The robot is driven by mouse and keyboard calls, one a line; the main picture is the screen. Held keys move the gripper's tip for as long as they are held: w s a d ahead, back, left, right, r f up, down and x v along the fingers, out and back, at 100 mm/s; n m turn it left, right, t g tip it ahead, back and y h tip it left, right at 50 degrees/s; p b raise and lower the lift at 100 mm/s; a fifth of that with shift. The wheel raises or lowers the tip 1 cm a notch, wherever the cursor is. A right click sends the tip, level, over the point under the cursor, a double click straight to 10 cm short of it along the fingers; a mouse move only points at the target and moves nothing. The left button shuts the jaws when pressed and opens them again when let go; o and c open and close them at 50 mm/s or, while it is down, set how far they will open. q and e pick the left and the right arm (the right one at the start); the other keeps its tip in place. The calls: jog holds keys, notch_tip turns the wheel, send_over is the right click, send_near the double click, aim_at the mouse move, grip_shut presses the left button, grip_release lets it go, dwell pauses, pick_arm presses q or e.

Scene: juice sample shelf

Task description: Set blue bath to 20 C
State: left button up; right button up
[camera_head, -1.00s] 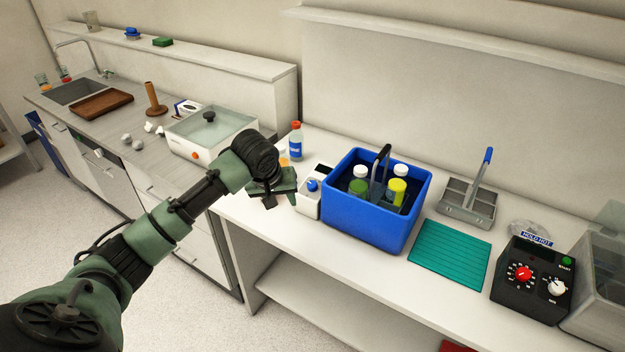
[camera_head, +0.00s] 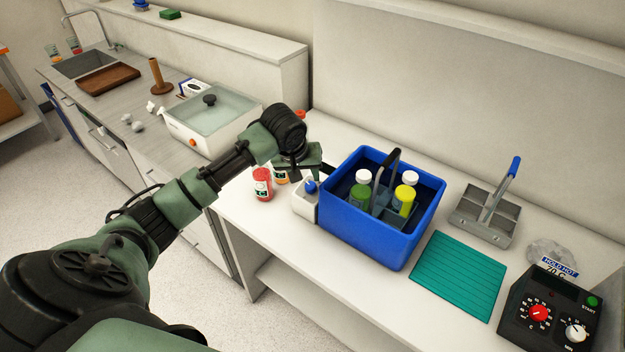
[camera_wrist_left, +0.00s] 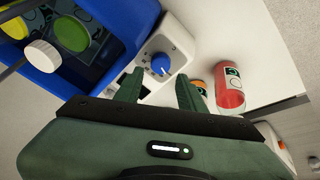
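The blue bath (camera_head: 370,232) stands on the white counter and holds a dark carrier with several bottles in it. Its white control unit (camera_head: 305,203) with a blue knob (camera_head: 311,186) is attached at its left side. In the left wrist view the blue knob (camera_wrist_left: 160,64) has a pale pointer mark; its scale is too small to read. My left gripper (camera_head: 305,165) is above and behind the control unit. In the left wrist view its two fingers (camera_wrist_left: 158,90) are apart with nothing between them, close to the knob. My right gripper is out of view.
A red bottle (camera_head: 262,184) and an orange one (camera_head: 281,175) stand left of the control unit near the counter edge. A teal mat (camera_head: 458,275), a grey carrier (camera_head: 484,216) and a black control box (camera_head: 545,312) are to the right.

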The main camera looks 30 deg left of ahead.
aim_at(310, 186)
pick_arm(q)
jog(key=p+x, duration=0.1)
jog(key=x, duration=0.4)
jog(key=shift+w+f, duration=0.1)
jog(key=shift+f, duration=0.3)
jog(key=shift+w+f+p, duration=0.15)
jog(key=shift+f+p, duration=0.15)
jog(key=shift+f, duration=0.05)
grip_shut()
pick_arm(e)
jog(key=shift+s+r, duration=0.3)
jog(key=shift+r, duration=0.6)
